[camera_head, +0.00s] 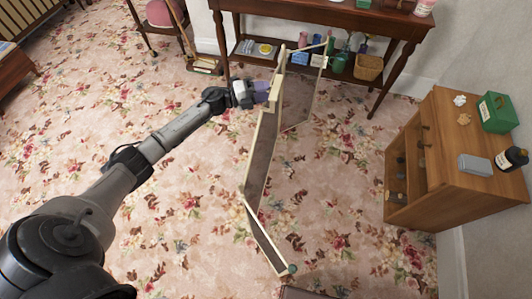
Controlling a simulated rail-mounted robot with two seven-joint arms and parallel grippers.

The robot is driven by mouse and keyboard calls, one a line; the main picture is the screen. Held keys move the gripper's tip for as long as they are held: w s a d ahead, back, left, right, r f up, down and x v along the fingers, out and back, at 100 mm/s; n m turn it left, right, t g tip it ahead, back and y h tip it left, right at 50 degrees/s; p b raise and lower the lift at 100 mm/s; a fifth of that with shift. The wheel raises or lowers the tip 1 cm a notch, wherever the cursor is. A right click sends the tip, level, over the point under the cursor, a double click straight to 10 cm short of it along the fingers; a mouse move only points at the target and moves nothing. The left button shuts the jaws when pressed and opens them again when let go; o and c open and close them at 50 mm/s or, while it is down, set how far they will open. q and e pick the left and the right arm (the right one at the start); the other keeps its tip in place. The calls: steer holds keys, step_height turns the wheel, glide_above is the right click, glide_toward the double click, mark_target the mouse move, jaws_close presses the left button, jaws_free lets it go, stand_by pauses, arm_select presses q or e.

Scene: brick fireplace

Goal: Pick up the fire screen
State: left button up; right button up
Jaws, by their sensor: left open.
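The fire screen (263,150) stands upright on the floral carpet in the middle of the view. It is a folding screen with pale frames and dark mesh panels, its panels set at angles to each other. My left arm reaches in from the lower left, and my left gripper (262,91) is at the upper left edge of the screen's middle panel. The gripper is open. Its fingertips are partly hidden by the screen's frame, and I cannot tell whether they touch it. My right gripper is not in view.
A dark wooden console table (330,18) stands behind the screen, with jars and a basket (368,67) on its lower shelf. A wooden cabinet (455,150) at the right carries a green box (497,112) and a dark bottle (511,158). Carpet is clear on both sides of the screen.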

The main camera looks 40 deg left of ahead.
mark_target(274, 89)
arm_select(q)
steer(key=shift+b+x, duration=0.4)
steer(key=shift+x, duration=1.55)
steer(key=shift+d, duration=0.1)
steer(key=shift+s, duration=0.1)
jaws_close()
steer(key=shift+r, duration=0.3)
